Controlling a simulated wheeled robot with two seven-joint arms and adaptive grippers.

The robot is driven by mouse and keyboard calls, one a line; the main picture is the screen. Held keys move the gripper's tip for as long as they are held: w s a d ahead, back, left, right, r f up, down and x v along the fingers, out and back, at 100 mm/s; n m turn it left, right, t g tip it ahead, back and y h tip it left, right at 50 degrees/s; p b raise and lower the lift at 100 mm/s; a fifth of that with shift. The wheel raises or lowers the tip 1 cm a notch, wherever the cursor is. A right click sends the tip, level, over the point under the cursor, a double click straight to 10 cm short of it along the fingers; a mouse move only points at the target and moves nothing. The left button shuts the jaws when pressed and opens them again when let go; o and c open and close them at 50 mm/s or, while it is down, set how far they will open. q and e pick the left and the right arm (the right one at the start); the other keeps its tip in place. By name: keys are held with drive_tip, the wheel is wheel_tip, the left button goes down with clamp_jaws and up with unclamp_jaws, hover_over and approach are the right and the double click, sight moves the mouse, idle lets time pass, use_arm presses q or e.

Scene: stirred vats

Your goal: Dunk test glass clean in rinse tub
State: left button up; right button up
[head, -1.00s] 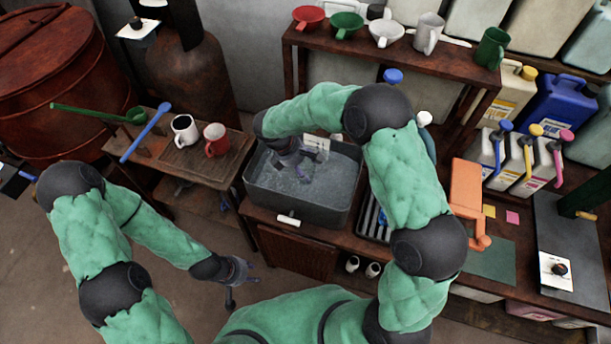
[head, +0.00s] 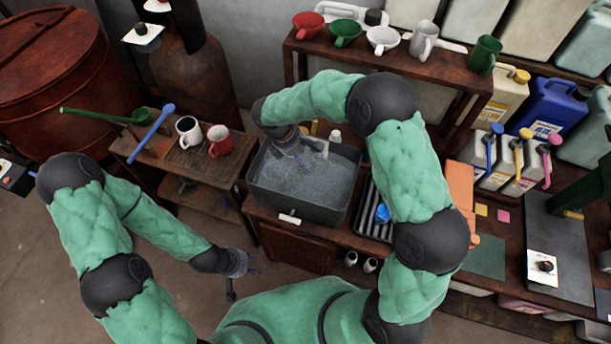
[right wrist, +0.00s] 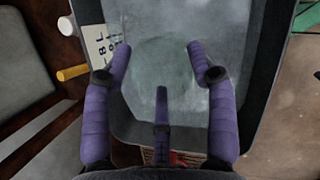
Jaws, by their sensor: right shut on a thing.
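The rinse tub (head: 256,190) is a grey rectangular basin with cloudy water, at the middle of the head view. My right gripper (head: 308,155) reaches down into it from above. In the right wrist view its purple fingers (right wrist: 160,65) are closed around a faint, clear round shape, the test glass (right wrist: 165,58), which is hard to see against the water. How deep the glass sits I cannot tell. My left gripper (head: 245,275) hangs empty over the floor at lower middle, its fingers apart.
A small bench left of the tub holds a white mug (head: 187,131), a red mug (head: 219,141) and ladles. A drying rack (head: 371,190) with a blue item stands right of the tub, partly behind my right arm. A shelf of funnels and jugs rises behind. A lettered card (right wrist: 105,45) is at the tub's edge.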

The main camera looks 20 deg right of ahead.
wheel_tip(320, 180, up, 7)
drive_tip(key=p, duration=0.5)
idle(0.3)
